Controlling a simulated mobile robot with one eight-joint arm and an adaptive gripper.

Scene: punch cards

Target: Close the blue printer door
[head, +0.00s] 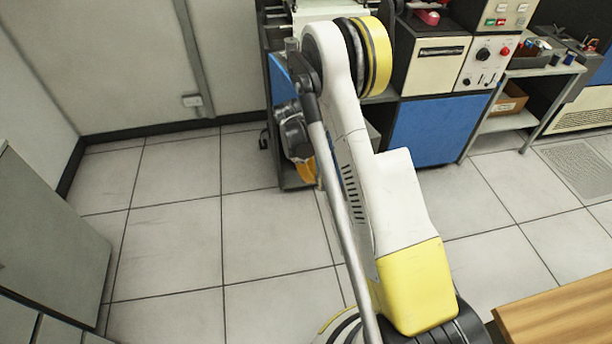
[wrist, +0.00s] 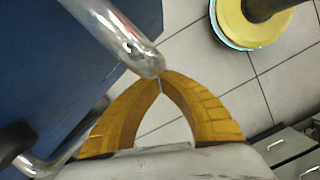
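The printer's blue door (wrist: 45,75) fills the left of the wrist view, with a bent chrome handle (wrist: 115,28) on it. My gripper (wrist: 160,80) has its yellow fingers together at the tips. The tips are right at the handle's bend; I cannot tell if they touch it. Only floor shows between the fingers. In the head view my gripper (head: 305,170) points down, low in front of the printer cabinet. A blue panel (head: 281,85) shows left of my arm, and another blue panel (head: 437,130) shows right of it. My arm hides much between them, including how far the door stands open.
A cream control unit (head: 485,65) and a shelf stand (head: 520,118) are to the right. A grey cabinet (head: 50,225) stands at the left. A wooden tabletop (head: 560,315) is at the lower right. The tiled floor (head: 175,235) left of my arm is clear.

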